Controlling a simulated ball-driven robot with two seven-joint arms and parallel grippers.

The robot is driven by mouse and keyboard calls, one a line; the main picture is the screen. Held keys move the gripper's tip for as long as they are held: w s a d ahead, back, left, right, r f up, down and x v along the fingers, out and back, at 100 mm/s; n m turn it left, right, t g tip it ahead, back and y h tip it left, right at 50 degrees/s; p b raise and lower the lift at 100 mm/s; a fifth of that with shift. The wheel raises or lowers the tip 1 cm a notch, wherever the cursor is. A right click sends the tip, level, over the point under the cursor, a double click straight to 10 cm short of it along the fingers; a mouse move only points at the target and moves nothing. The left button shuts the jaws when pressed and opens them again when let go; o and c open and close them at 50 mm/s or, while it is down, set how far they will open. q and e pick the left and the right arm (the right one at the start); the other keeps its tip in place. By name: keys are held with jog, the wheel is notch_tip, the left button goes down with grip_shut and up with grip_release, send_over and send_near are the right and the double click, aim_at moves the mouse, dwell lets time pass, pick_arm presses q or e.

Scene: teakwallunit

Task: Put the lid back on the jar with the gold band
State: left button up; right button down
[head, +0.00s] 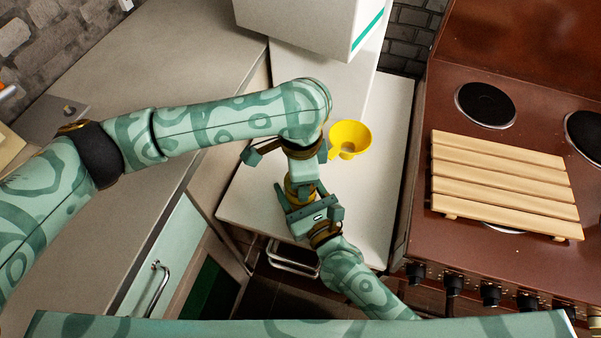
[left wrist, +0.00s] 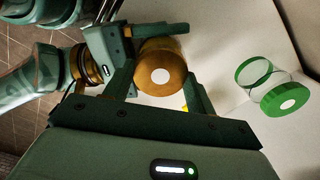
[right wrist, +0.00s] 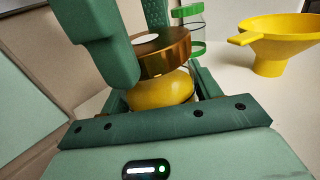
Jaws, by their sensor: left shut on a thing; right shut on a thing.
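The gold-brown lid (left wrist: 162,72), with a white disc on top, is between the fingers of my left gripper (left wrist: 160,88), which is shut on it from above. The yellow jar (right wrist: 160,91) is held low down by my right gripper (right wrist: 160,100), shut around it. In the right wrist view the lid (right wrist: 164,57) is directly over the jar, touching or very nearly so; I cannot tell whether it is seated. In the head view the jar (head: 298,188) is mostly hidden between the two grippers, above the white counter's front part.
A yellow funnel (head: 349,139) stands on the white counter (head: 375,190) behind the grippers. A clear jar with a green lid (left wrist: 288,100) is nearby. A white box (head: 300,25) is at the back. A slatted wooden rack (head: 505,180) lies on the brown stove at right.

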pick_arm(q)
jog(key=m, duration=0.6)
jog(key=shift+w+a, duration=0.1)
jog(key=m, duration=0.6)
jog(key=shift+m, duration=0.4)
jog(key=o, duration=1.2)
jog(key=shift+c, duration=0.2)
notch_tip(320, 180, up, 12)
pick_arm(e)
jog(key=shift+c, duration=1.3)
grip_release()
